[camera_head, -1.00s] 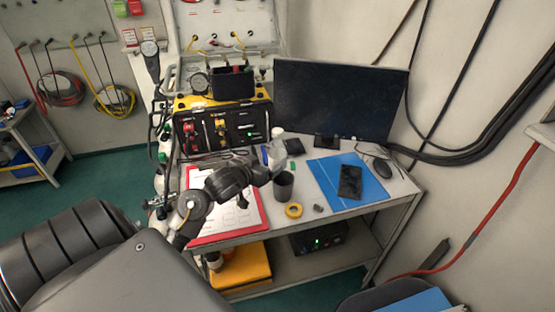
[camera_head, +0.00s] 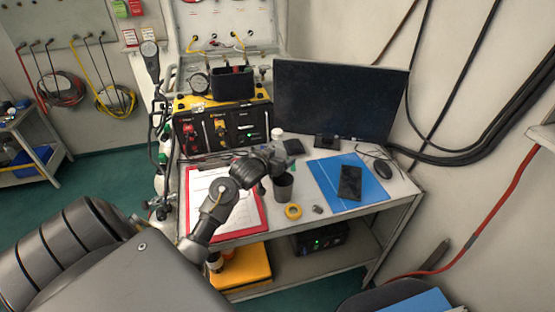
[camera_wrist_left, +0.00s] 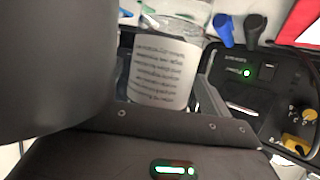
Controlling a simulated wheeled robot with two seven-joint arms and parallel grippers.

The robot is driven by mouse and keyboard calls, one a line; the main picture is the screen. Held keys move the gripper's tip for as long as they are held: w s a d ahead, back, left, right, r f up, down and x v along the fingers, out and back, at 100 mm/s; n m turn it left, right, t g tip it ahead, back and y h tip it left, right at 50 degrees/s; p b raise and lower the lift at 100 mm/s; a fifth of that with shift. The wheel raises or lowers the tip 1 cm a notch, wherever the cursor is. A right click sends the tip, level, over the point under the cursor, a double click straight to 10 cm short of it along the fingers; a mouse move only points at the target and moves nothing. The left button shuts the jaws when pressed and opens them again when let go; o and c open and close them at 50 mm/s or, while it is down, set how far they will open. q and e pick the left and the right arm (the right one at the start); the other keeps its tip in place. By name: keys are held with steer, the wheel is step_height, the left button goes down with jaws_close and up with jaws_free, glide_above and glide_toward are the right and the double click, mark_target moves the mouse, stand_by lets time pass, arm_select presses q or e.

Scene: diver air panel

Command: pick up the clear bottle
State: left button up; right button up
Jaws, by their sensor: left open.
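The clear bottle (camera_head: 278,143) stands upright on the table in front of the monitor, its white cap on top. My left gripper (camera_head: 275,160) is at the bottle and hides its lower part in the head view. In the left wrist view the bottle's white printed label (camera_wrist_left: 163,72) is close in front of the left gripper's palm, and the open jaws appear to be on either side of it. I cannot tell whether a finger touches it. My right gripper is not in view.
A dark cup (camera_head: 283,187) stands just right of my left gripper. A yellow tape roll (camera_head: 293,212), a blue folder (camera_head: 325,178) with a black device (camera_head: 350,182), and a red clipboard (camera_head: 262,222) lie nearby. The monitor (camera_head: 340,100) and air panel (camera_head: 222,128) stand behind.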

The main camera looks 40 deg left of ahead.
mark_target(275, 133)
arm_select(q)
steer(key=shift+c, duration=0.4)
steer(key=c, duration=1)
steer(key=shift+r, duration=0.1)
steer(key=shift+c, duration=0.2)
step_height(275, 133, up, 10)
steer(key=shift+p, duration=0.75)
